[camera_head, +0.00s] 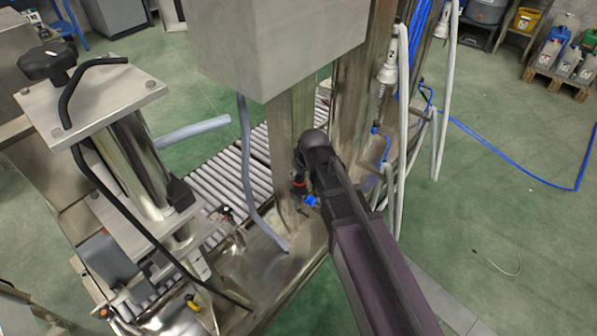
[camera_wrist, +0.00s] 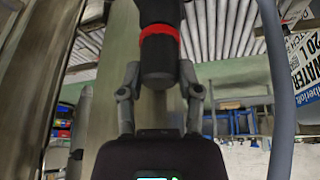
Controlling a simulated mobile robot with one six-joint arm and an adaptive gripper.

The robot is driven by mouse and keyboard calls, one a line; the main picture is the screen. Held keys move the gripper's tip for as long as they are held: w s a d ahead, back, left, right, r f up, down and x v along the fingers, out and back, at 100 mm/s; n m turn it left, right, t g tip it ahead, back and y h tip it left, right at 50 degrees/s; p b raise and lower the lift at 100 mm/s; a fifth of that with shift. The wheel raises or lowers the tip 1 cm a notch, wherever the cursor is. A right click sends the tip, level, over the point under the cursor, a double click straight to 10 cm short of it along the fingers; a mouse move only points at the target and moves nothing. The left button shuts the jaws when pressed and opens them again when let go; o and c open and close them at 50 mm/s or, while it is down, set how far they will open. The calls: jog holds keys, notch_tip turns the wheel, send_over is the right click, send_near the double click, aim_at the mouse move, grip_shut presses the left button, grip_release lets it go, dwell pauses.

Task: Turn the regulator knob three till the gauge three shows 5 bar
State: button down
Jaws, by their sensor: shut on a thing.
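The regulator knob (camera_wrist: 158,68) is dark with a red ring above it in the wrist view. My gripper (camera_wrist: 159,80) has a finger on each side of the knob and is shut on it. In the head view my arm covers most of the gripper. A small red ring of the regulator (camera_head: 299,184) shows just left of my arm, beside the steel post. Gauge three and its reading cannot be made out in either view. The knob's number is not visible.
A blue fitting (camera_head: 311,201) sits just below the regulator. A grey hose (camera_head: 246,170) hangs to the left, in front of the roller conveyor (camera_head: 225,170). A big steel box (camera_head: 275,45) is above. White hoses (camera_head: 403,120) hang close on the right. Open green floor lies farther right.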

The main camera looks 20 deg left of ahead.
jog(key=shift+w+m+t+h, duration=0.1)
jog(key=shift+m+t+h, duration=0.25)
jog(key=shift+m, duration=0.75)
jog(key=shift+c, duration=1.3)
grip_release()
notch_tip(320, 180, up, 9)
jog(key=p, duration=0.9)
jog(key=shift+r+p, duration=0.5)
jog(key=shift+p, duration=0.05)
